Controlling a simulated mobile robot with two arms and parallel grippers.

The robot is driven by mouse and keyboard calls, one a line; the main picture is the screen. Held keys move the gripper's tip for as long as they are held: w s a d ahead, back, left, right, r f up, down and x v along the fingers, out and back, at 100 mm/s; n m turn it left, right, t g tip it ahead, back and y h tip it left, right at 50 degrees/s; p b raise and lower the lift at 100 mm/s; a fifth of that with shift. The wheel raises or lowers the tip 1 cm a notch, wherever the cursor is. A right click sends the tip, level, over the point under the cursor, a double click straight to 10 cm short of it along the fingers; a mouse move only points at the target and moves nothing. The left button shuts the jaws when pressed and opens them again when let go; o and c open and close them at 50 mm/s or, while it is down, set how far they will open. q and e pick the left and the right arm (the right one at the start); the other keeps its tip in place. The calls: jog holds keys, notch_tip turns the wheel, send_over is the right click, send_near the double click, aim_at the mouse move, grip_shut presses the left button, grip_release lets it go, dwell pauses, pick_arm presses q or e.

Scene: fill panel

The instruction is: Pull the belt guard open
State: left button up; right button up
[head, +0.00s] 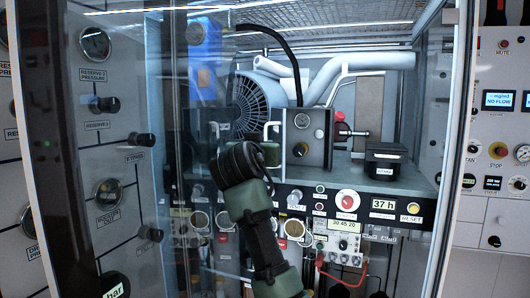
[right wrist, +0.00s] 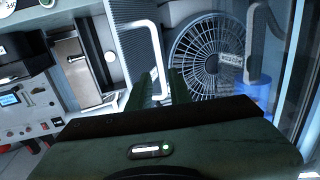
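A round dark grille with concentric rings and spokes (head: 250,103) stands behind the cabinet opening; it also shows in the right wrist view (right wrist: 203,52), with a small label on it. In the right wrist view a pale ribbed panel (right wrist: 130,35) with a white D-shaped handle (right wrist: 154,50) stands left of the grille. I cannot tell which part is the belt guard. My right gripper (right wrist: 160,86) has its dark green fingers apart around the handle's near end; contact is unclear. My left gripper is not in view.
Clear glass (head: 180,150) crosses the left of the opening. A metal box with a gauge (head: 305,138) and a black box (head: 385,160) stand right of the grille.

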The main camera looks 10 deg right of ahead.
jog(key=shift+s+a, duration=0.2)
jog(key=shift+s, duration=0.45)
jog(key=shift+c, duration=0.3)
jog(key=shift+d, duration=0.1)
grip_shut()
jog(key=d+m+p, duration=0.1)
jog(key=d+r+m+y+p, duration=0.1)
jog(key=d+m, duration=0.1)
jog(key=d+m+t, duration=0.1)
jog(key=d+m, duration=0.1)
jog(key=shift+s+r+y+p, duration=0.15)
jog(key=shift+r+y+p, duration=0.15)
jog(key=shift+r+p, duration=0.1)
jog(key=m+y+p, duration=0.4)
jog(key=m+y, duration=0.3)
send_near(283, 136)
notch_tip(283, 136, down, 2)
jog(key=a, duration=0.2)
jog(key=w+p, duration=0.6)
jog(key=w, duration=0.3)
jog(key=shift+w+a+f, duration=0.25)
jog(key=shift+w+a, duration=0.15)
jog(key=shift+a, duration=0.05)
